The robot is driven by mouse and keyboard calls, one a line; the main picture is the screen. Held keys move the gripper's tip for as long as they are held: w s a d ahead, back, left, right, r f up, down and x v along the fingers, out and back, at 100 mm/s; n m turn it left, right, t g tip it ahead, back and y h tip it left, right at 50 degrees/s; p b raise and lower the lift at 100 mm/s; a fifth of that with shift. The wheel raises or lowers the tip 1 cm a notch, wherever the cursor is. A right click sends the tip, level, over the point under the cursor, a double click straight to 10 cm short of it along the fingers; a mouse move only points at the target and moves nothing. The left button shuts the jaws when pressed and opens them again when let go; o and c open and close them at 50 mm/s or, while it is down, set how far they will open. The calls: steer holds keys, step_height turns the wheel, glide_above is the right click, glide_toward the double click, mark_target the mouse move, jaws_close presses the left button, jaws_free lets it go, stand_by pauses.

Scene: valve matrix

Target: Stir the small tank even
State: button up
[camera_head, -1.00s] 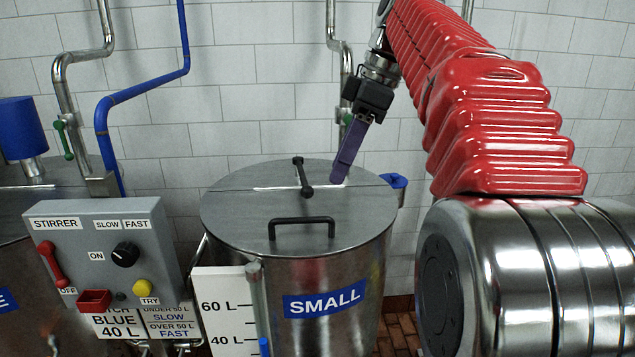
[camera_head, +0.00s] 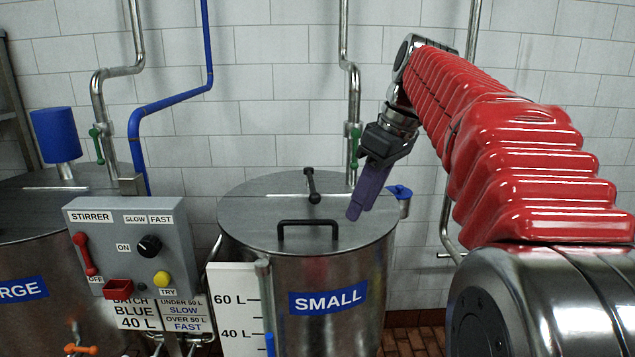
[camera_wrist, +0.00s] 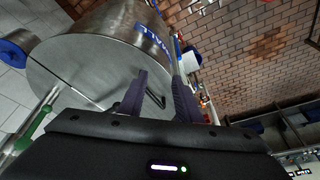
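The SMALL tank (camera_head: 340,300) is steel with a closed lid (camera_head: 265,212); it also shows in the wrist view (camera_wrist: 110,40). The grey STIRRER box (camera_head: 118,248) carries a red lever (camera_head: 84,254) by OFF, a black SLOW/FAST knob (camera_head: 148,246), a yellow TRY button (camera_head: 162,278) and a red part (camera_head: 118,287). I cannot tell the knob's setting. Labels (camera_head: 155,314) read BATCH BLUE 40 L, under 50 L SLOW, over 50 L FAST. Blue shows in the gauge tube (camera_head: 269,343) near 40 L. My gripper (camera_head: 362,212) is empty, its purple fingers apart (camera_wrist: 160,92), above the lid's right side.
A black lid handle (camera_head: 308,224) and a black lever (camera_head: 312,186) stand up from the lid. A large tank (camera_head: 25,285) is at the left, with a blue motor (camera_head: 56,135). Pipes with green valve handles (camera_head: 356,150) run up the tiled wall.

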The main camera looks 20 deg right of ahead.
steer(key=s+a+f+m+t+h, duration=0.1)
steer(key=s+a+f+m, duration=0.2)
steer(key=s+a+f, duration=0.4)
steer(key=s+a+f+m+t+h, duration=0.1)
steer(key=s+a+f+m, duration=0.2)
steer(key=s+a+f, duration=0.4)
steer(key=s+f, duration=0.3)
steer(key=f, duration=0.3)
steer(key=shift+s+f+m+t, duration=0.3)
steer(key=shift+s+t, duration=0.05)
steer(key=shift+t, duration=0.05)
steer(key=shift+s, duration=0.1)
